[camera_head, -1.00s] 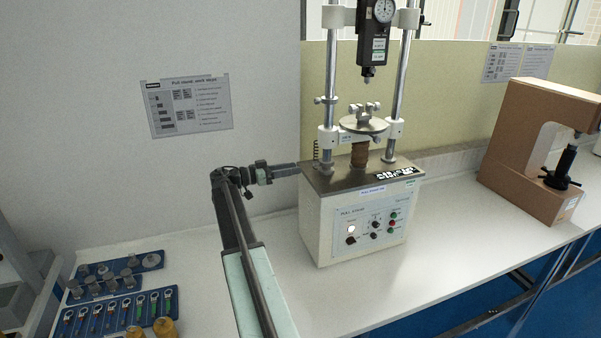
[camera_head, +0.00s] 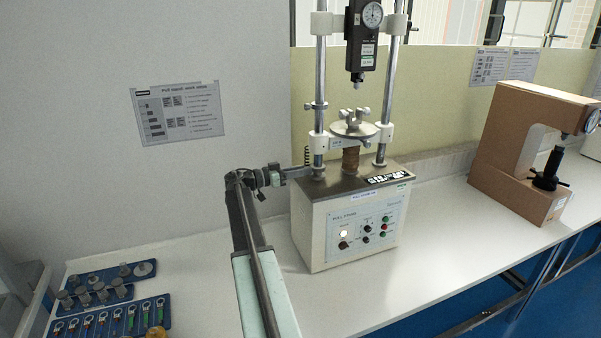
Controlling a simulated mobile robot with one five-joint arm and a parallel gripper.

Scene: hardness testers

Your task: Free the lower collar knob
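The pull stand (camera_head: 350,225) is a pale box with a grey top plate and two upright steel columns. A small collar (camera_head: 316,105) with side knobs sits partway up the left column. A lower fitting (camera_head: 318,167) surrounds the foot of that column; its knob is too small to make out clearly. My gripper (camera_head: 304,171) points right from the end of my arm, at the left edge of the top plate, beside the lower fitting. I cannot tell whether it touches. Its fingers are seen edge-on, so their opening is hidden.
A coil spring (camera_head: 307,155) stands close above my gripper. The round platform (camera_head: 354,129) and a force gauge (camera_head: 364,35) are between the columns. A brown C-frame tester (camera_head: 510,150) stands right. Blue tool trays (camera_head: 95,318) lie at lower left. Bench is clear in front.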

